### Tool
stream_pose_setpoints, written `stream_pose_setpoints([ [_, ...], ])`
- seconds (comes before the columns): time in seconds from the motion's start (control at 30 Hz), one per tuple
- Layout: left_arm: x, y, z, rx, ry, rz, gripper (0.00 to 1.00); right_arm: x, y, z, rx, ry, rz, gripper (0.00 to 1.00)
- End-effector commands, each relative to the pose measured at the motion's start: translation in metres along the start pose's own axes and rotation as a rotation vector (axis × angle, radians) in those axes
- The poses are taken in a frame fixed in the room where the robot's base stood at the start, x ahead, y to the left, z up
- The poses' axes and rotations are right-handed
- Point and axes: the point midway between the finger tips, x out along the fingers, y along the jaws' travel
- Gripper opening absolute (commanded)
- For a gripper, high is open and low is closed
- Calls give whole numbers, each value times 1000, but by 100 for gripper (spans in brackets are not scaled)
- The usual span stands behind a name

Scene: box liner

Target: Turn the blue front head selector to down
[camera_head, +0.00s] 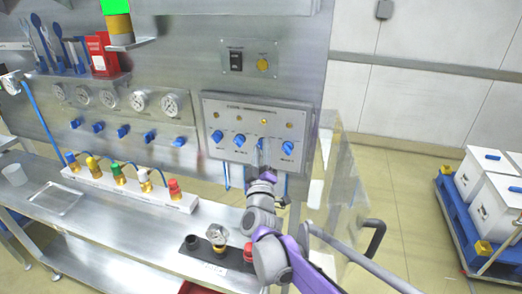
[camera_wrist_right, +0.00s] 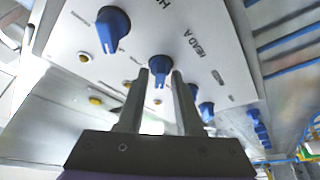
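A grey panel (camera_head: 250,112) on the steel wall carries a row of blue selector knobs. One knob (camera_head: 239,140) shows left of my right gripper (camera_head: 261,158), and another (camera_head: 287,147) shows right of it. The knob between these is mostly hidden behind the gripper. In the right wrist view, a blue knob (camera_wrist_right: 159,67) sits just beyond and between the two fingertips (camera_wrist_right: 160,73), its handle pointing between them. The fingers are apart; contact with the knob cannot be made out. A label reading "HEAD A" is beside it. My left gripper is not in view.
Another blue knob (camera_wrist_right: 113,28) is close by in the wrist view. Below the panel is a steel bench (camera_head: 100,236) with a row of coloured fittings (camera_head: 118,174). A clear side guard (camera_head: 330,170) stands right of the panel.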

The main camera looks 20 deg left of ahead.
Motion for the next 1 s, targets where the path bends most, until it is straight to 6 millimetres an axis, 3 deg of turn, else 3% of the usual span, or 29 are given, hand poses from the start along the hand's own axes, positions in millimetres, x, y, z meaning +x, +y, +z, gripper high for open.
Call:
stream_pose_setpoints([
  [0.07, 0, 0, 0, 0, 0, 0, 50, 0, 0, 0, 0, 0, 0, 0],
  [0.57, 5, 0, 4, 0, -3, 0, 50, -1, -2, 0, 72, 0, 29, 0],
  [1.0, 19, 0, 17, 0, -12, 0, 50, 0, -4, 0, 409, 0, 169, 0],
])
